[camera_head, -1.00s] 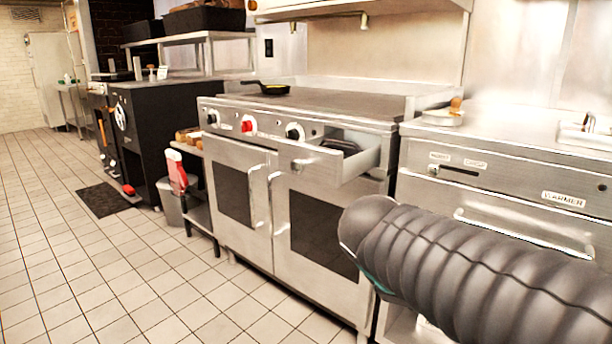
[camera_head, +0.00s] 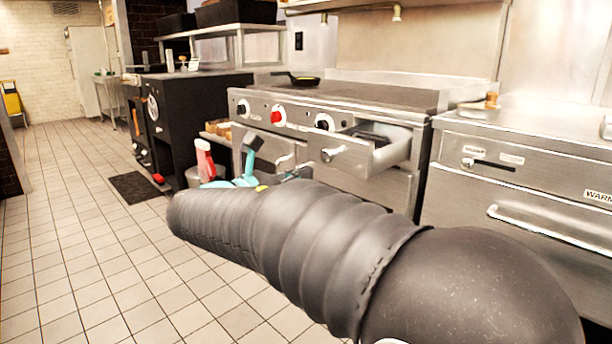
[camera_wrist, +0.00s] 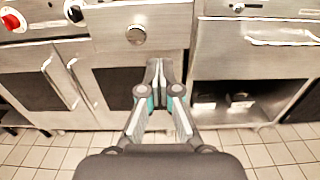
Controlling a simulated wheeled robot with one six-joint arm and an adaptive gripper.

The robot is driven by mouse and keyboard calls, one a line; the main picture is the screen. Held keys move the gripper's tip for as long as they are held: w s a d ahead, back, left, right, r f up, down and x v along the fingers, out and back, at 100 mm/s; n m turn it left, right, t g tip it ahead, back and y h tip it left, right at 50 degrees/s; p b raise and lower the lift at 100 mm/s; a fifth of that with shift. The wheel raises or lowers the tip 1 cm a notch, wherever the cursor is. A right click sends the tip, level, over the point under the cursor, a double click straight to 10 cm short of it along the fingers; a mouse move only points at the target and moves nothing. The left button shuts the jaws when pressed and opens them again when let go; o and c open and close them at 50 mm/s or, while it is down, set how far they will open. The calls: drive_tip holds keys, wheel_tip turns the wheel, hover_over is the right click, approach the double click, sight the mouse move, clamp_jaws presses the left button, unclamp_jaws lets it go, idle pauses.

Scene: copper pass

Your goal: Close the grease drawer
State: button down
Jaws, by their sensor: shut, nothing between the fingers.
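The grease drawer (camera_head: 372,150) is a steel drawer with a round knob, pulled out from the right end of the range's control panel. A dark item lies inside it. In the wrist view its front (camera_wrist: 165,28) and knob (camera_wrist: 136,35) show at the top centre. My gripper (camera_wrist: 158,70) is shut and empty, and appears just below the drawer front in that view; the gap in depth is hard to judge. In the head view my arm crosses the lower middle and hides the range's lower front, and the fingertips are not clear.
The range (camera_head: 300,105) has knobs left of the drawer and a black pan (camera_head: 300,80) on top. A warmer unit (camera_head: 530,185) with a bar handle stands to the right. A red and white bottle (camera_head: 204,160) stands at the left.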

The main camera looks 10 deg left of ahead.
sight(347, 158)
drive_tip(key=b+x, duration=0.1)
drive_tip(key=x, duration=1)
drive_tip(key=shift+w+d, duration=0.2)
drive_tip(key=shift+w, duration=0.1)
